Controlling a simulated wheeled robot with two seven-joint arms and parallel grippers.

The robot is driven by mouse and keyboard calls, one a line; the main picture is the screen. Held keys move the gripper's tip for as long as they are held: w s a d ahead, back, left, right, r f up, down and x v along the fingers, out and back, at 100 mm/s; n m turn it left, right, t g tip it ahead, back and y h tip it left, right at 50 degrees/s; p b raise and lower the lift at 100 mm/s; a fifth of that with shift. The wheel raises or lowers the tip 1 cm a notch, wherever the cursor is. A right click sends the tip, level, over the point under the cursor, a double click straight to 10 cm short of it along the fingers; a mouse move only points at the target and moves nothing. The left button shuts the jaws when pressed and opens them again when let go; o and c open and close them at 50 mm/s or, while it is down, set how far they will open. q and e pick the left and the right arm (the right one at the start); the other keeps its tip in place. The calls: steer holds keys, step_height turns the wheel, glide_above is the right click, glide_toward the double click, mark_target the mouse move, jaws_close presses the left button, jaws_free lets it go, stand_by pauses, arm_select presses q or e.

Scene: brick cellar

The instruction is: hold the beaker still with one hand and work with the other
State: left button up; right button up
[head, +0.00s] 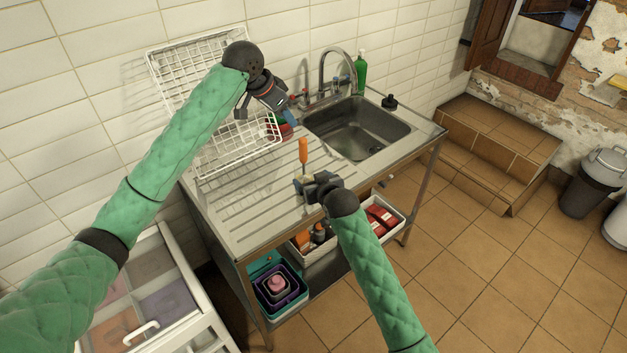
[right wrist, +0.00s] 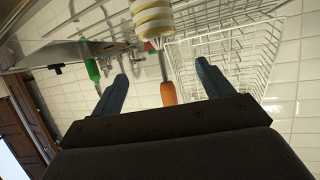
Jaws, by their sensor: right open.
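I cannot make out a beaker in either view. An orange-handled tool (head: 303,151) stands upright over the drainboard, its thin stem running down behind my right gripper. In the right wrist view its orange handle (right wrist: 168,93) and a cream, ridged head (right wrist: 153,18) show. My right gripper (head: 309,181) is open over the drainboard's front part; from its wrist the handle appears between the fingertips, and I cannot tell whether they touch it. My left gripper (head: 268,110) is over the right side of the dish rack. Its fingers are too unclear to read.
A white wire rack (head: 215,158) stands on the steel drainboard (head: 262,212). A red object (head: 286,131), partly hidden, lies beside the rack under my left gripper. The sink (head: 357,143), tap (head: 322,70) and green bottle (head: 361,74) are to the right. Bins sit on the lower shelf.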

mark_target(307, 175)
steer(key=shift+x, duration=3.85)
steer(key=shift+a, duration=0.1)
steer(key=c, duration=1.1)
steer(key=shift+c, duration=0.2)
